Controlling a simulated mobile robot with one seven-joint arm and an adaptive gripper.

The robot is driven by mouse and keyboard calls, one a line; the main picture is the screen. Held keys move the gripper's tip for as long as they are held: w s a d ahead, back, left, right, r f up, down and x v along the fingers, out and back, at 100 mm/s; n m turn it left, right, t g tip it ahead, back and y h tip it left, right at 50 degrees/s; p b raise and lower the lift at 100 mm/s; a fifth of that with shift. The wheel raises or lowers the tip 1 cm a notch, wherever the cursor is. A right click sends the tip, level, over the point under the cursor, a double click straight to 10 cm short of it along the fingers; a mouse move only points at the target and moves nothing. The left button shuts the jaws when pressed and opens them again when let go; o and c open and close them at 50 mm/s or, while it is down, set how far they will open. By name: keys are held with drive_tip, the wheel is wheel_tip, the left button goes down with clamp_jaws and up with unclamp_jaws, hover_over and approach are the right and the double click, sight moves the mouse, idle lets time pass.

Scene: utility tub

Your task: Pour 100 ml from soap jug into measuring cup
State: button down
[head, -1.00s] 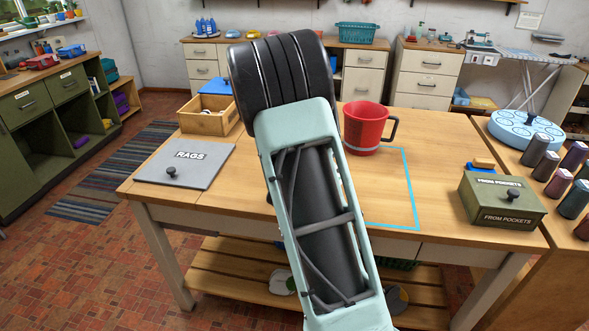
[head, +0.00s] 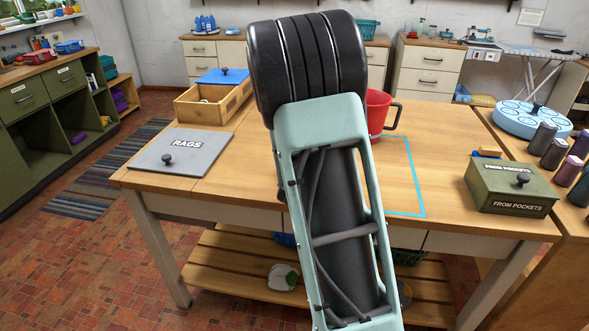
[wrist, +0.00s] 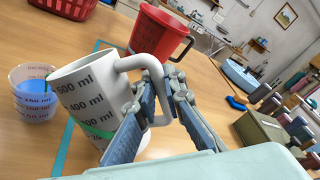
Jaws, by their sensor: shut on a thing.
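My gripper (wrist: 164,84) is shut on the handle of a white jug (wrist: 82,84), marked in ml up to 500, with a green band low on its side. The jug leans left in the wrist view; its contents do not show. My arm hides the white jug and the cup there.
A blue outline (head: 415,180) marks part of the wooden table (head: 440,150). A grey RAGS lid (head: 180,152) and an open wooden box (head: 213,103) lie left. A green FROM POCKETS box (head: 511,188) stands right. A red basket (wrist: 65,8) is behind the cup.

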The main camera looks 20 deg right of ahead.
drive_tip(key=shift+s+d+f+m, duration=0.2)
drive_tip(key=shift+f+m, duration=0.1)
drive_tip(key=shift+f, duration=0.1)
drive_tip(key=shift+r, duration=0.3)
drive_tip(key=b, duration=0.1)
drive_tip(key=f+b, duration=0.1)
drive_tip(key=b, duration=0.1)
drive_tip(key=shift+s+d+m, duration=0.2)
drive_tip(key=shift+s+m, duration=0.15)
drive_tip(key=shift+m, duration=0.05)
drive_tip(key=s+b, duration=0.1)
drive_tip(key=b, duration=0.1)
drive_tip(key=d+f+m+b, duration=0.1)
drive_tip(key=b, duration=0.1)
drive_tip(key=shift+s+d+m+t, duration=0.1)
drive_tip(key=shift+s+m+t, duration=0.2)
drive_tip(key=shift+s+t, duration=0.1)
drive_tip(key=s+f+m+b, duration=0.1)
drive_tip(key=b, duration=0.4)
drive_tip(key=s+d+f+m+b, duration=0.1)
drive_tip(key=m+b, duration=0.1)
drive_tip(key=b, duration=0.3)
drive_tip(key=s+d+f+m+t+b, duration=0.1)
drive_tip(key=f+m+b, duration=0.1)
drive_tip(key=b, duration=0.4)
drive_tip(key=shift+s+d+f+h, duration=0.1)
drive_tip(key=shift+s+d+h, duration=0.1)
drive_tip(key=shift+s+h, duration=0.15)
drive_tip(key=shift+m, duration=0.3)
drive_tip(key=shift+s, duration=0.1)
